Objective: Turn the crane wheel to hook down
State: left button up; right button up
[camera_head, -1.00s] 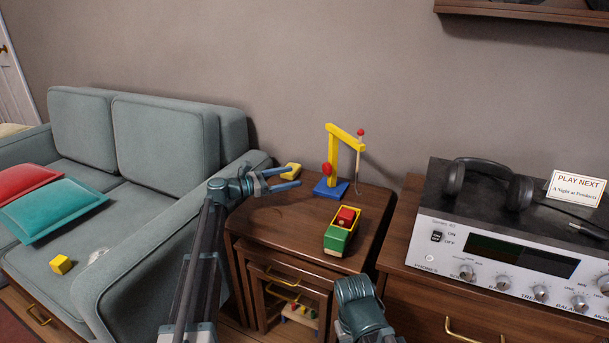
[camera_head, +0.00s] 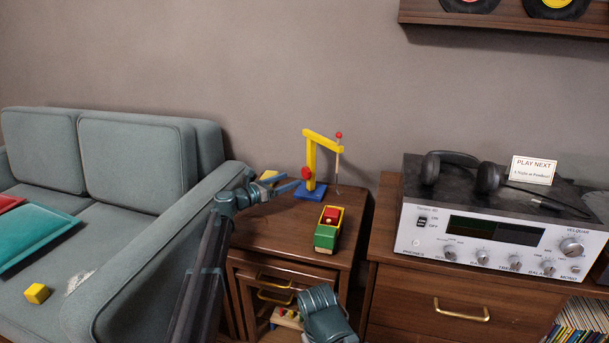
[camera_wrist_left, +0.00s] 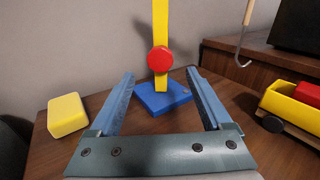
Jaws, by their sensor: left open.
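The toy crane (camera_head: 311,165) stands on a small wooden table, with a yellow post and arm on a blue base. Its red wheel (camera_head: 306,173) is on the post; in the left wrist view the wheel (camera_wrist_left: 160,60) faces me. The hook (camera_wrist_left: 242,50) hangs from the arm on its line, right of the post. My left gripper (camera_head: 287,181) is open and empty, just left of the crane. In the left wrist view its fingers (camera_wrist_left: 160,92) point at the crane, with the wheel beyond and above the gap between them. My right arm (camera_head: 328,316) shows in front of the table; its fingers cannot be made out.
A green, yellow and red toy truck (camera_head: 328,229) stands on the table (camera_head: 268,231), right of my left gripper. A yellow block (camera_wrist_left: 67,115) lies left of the fingers. A sofa (camera_head: 130,160) is at left, and a stereo receiver (camera_head: 497,235) at right.

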aim_at(304, 174)
pick_arm(q)
jog(key=x, duration=0.8)
jog(key=shift+c, duration=0.3)
grip_shut()
jog(key=shift+m, duration=1.4)
jog(key=shift+o, duration=0.3)
grip_release()
jog(key=v, duration=1.3)
jog(key=shift+s+a+f+b, duration=0.15)
jog(key=shift+s+a+b, duration=0.1)
jog(key=shift+a+b, duration=0.1)
